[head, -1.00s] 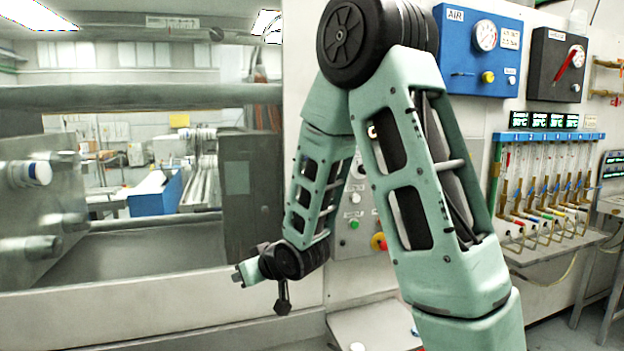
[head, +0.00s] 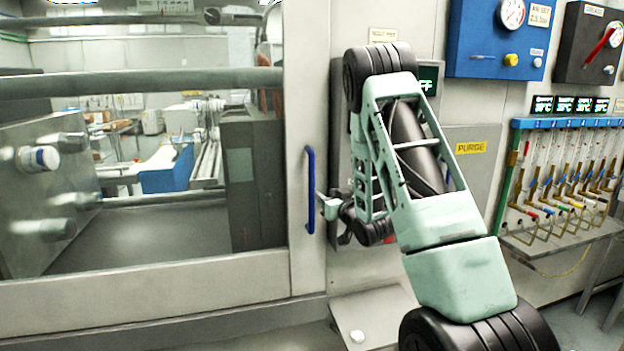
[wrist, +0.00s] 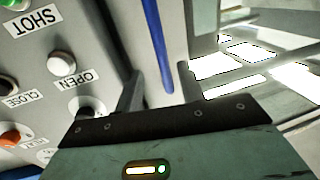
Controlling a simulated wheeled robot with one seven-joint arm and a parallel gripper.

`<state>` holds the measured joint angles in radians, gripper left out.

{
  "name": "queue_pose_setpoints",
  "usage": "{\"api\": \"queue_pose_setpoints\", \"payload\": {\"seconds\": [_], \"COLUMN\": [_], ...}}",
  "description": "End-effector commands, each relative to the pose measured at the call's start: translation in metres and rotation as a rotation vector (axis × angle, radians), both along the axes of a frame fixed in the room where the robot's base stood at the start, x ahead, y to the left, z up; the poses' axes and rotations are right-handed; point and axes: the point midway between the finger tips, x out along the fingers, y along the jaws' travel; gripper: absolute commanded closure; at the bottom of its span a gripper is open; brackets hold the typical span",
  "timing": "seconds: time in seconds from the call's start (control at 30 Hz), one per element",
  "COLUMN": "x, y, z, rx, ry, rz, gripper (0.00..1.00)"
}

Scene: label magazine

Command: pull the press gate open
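The press gate (head: 170,279) is a pale metal frame around a large clear window. Its handle (head: 310,190) is a blue upright bar on the gate's right edge. My gripper (head: 320,203) is just right of the handle's lower half in the head view. In the wrist view the two dark fingers of my gripper (wrist: 160,73) stand apart. The blue handle (wrist: 157,45) shows in the gap between them, with bare space to either side. Whether the fingertips reach past the bar cannot be told.
A sloped metal shelf (head: 375,315) lies below my gripper. A blue AIR box (head: 495,40) hangs at upper right.

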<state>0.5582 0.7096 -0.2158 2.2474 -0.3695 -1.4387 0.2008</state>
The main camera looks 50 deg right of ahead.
Motion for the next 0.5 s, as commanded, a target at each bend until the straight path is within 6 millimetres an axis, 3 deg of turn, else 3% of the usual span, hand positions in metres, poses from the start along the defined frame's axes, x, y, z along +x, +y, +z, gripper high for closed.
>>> {"api": "queue_pose_setpoints", "payload": {"seconds": [0.3, 0.5], "x": [0.062, 0.089], "y": [-0.023, -0.033], "z": [0.004, 0.003], "rx": [0.0, 0.0], "ry": [0.0, 0.0], "rz": [0.001, 0.0], "gripper": [0.61, 0.61]}}
